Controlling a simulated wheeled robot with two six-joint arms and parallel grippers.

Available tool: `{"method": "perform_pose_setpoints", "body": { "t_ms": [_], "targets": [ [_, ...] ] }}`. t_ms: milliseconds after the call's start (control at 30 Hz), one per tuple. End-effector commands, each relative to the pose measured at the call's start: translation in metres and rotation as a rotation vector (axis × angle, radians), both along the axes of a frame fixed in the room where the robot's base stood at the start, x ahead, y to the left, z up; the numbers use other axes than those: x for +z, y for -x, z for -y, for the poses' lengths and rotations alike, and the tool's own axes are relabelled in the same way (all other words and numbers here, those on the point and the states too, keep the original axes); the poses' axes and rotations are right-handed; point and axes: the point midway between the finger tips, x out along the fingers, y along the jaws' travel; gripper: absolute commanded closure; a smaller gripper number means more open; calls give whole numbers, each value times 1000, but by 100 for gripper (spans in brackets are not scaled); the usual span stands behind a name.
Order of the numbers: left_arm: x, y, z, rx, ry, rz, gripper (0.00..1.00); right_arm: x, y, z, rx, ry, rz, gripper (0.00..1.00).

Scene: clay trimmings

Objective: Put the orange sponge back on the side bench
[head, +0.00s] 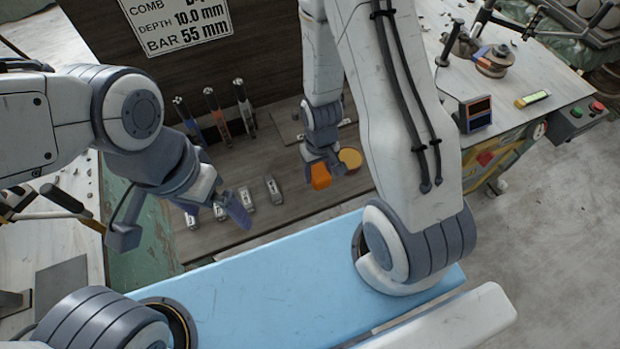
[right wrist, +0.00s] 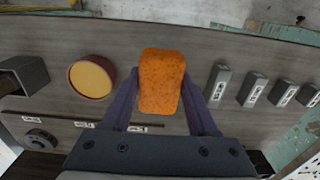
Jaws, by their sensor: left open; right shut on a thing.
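The orange sponge (head: 320,177) is a small rounded block held in my right gripper (head: 323,163). The right wrist view shows the sponge (right wrist: 160,82) between the two fingers (right wrist: 160,100), with the grey wooden bench (right wrist: 255,55) beneath. I cannot tell how high the sponge is above the bench. In the head view this bench (head: 255,168) lies in the middle, below a dark backboard. My left gripper (head: 232,209) is open and empty over the bench's left front part, near small metal blocks.
A round yellow-topped dish (head: 350,158) sits beside my right gripper. Several labelled metal blocks (head: 273,189) stand on the bench, with upright tools (head: 215,112) behind. A pale bench (head: 575,70) at right bears a small screen (head: 476,113) and a turntable-like disc (head: 494,62).

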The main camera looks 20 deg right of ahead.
Motion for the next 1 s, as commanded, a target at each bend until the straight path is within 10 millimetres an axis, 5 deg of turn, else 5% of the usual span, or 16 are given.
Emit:
{"method": "perform_pose_setpoints", "body": {
  "t_ms": [300,700,1000],
  "targets": [
    [-17,0,0,-1,1,1,0,-28,-44,-5,-2,0,-2,100],
    [-54,0,0,-1,0,0,0,-69,-45,-6,-2,0,-2,100],
    [-52,0,0,-1,1,1,0,-67,-45,-5,-2,0,-1,100]
  ]
}}
